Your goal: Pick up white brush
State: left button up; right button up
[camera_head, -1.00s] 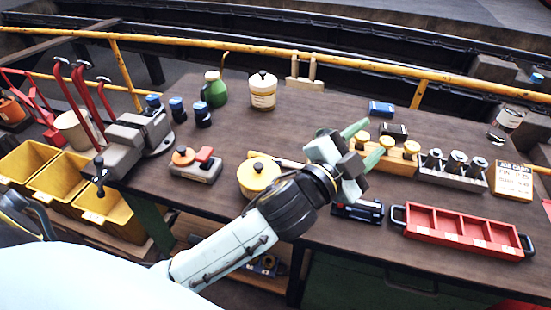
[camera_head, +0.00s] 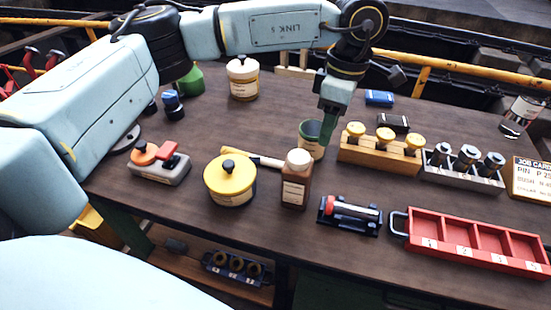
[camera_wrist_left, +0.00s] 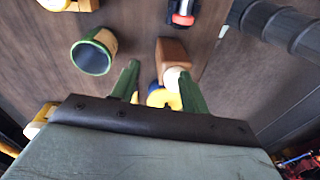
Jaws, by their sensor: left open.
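A pale-handled tool (camera_head: 252,158), which looks like the brush, lies on the bench between a yellow-lidded pot and a brown bottle. Its right end is partly hidden behind the bottle, and I cannot make out its bristles. My left gripper (camera_head: 328,125) points down over the bench, beside and above a green-rimmed cup, to the right of the tool. In the left wrist view my left gripper (camera_wrist_left: 158,82) has its two green fingers apart, with nothing seen held between them. The brush is not clearly visible there. My right gripper is not in view.
The brown bottle (camera_head: 296,182), yellow-lidded pot (camera_head: 230,182) and green-rimmed cup (camera_head: 309,146) stand close around the tool. A wooden block with yellow knobs (camera_head: 378,156) is to the right. A red tray (camera_head: 470,243) lies at front right.

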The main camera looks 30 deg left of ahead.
pick_arm(q)
jog(key=w+a+f+y+b, duration=0.2)
jog(key=a+f+y+b, duration=0.15)
jog(key=a, duration=0.25)
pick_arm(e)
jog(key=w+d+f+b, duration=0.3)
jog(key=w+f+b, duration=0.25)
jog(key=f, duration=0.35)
pick_arm(q)
jog(key=n+b, duration=0.1)
send_near(271, 160)
jog(key=x, duration=0.3)
jog(key=shift+d, duration=0.2)
jog(key=shift+b+x, duration=0.8)
jog(key=shift+x, duration=2.2)
jog(key=shift+r, duration=0.1)
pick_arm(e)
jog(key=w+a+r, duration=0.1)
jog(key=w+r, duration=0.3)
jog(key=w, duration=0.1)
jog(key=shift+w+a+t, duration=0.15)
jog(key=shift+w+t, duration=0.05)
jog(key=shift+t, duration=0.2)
pick_arm(q)
jog(key=shift+c, duration=0.3)
